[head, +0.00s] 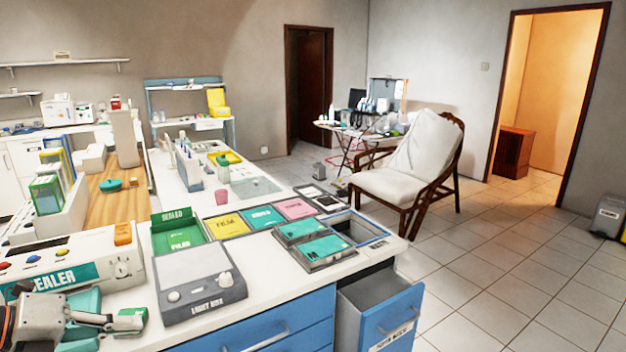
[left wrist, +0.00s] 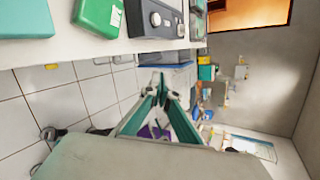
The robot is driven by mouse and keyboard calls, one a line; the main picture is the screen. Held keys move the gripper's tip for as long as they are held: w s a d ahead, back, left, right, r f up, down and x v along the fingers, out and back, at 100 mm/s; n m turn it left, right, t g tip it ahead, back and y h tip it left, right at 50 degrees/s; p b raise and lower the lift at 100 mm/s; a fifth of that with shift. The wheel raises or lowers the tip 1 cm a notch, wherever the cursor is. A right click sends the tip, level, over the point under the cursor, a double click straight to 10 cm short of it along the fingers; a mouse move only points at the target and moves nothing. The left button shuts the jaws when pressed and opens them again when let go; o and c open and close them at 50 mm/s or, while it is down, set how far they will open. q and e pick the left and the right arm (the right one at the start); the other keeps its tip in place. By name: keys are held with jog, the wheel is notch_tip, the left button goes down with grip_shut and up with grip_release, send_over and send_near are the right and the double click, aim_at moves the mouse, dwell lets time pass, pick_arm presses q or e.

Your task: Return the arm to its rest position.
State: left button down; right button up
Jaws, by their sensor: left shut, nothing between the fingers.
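My left gripper (head: 130,319) is at the lower left of the head view, in front of the sealer (head: 85,266) and left of the light box (head: 200,284). Its fingers are shut, with nothing seen between them. In the left wrist view the green-sided fingers (left wrist: 159,84) come together at their tips. They point past the counter edge, which runs along the top of that picture. My right gripper shows in neither view.
The white counter (head: 285,273) carries a green tray (head: 180,236) and several coloured flat cases. A drawer (head: 380,313) stands open at its right end. A reclining chair (head: 408,185) stands beyond. Tiled floor (head: 500,265) is open at right.

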pick_arm(q)
jog(key=s+f+n+t+y+p, duration=0.1)
jog(key=s+f+n+t+y, duration=0.15)
jog(key=f+n, duration=0.7)
jog(key=s+f+n+t+y, duration=0.1)
jog(key=s+f+n+t, duration=0.15)
jog(key=f+n, duration=0.7)
jog(key=s+d+f+n+g+y, duration=0.2)
jog(key=s+d+f+n, duration=0.6)
jog(key=s+d+f, duration=0.4)
notch_tip(320, 180, down, 4)
jog(key=shift+s+d+r+n+g+p, duration=0.15)
jog(key=shift+d+n+g+p, duration=0.3)
jog(key=shift+d, duration=0.3)
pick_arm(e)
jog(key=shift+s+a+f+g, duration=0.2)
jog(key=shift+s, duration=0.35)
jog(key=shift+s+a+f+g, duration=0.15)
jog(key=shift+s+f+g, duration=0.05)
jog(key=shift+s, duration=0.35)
pick_arm(q)
jog(key=shift+m, duration=0.25)
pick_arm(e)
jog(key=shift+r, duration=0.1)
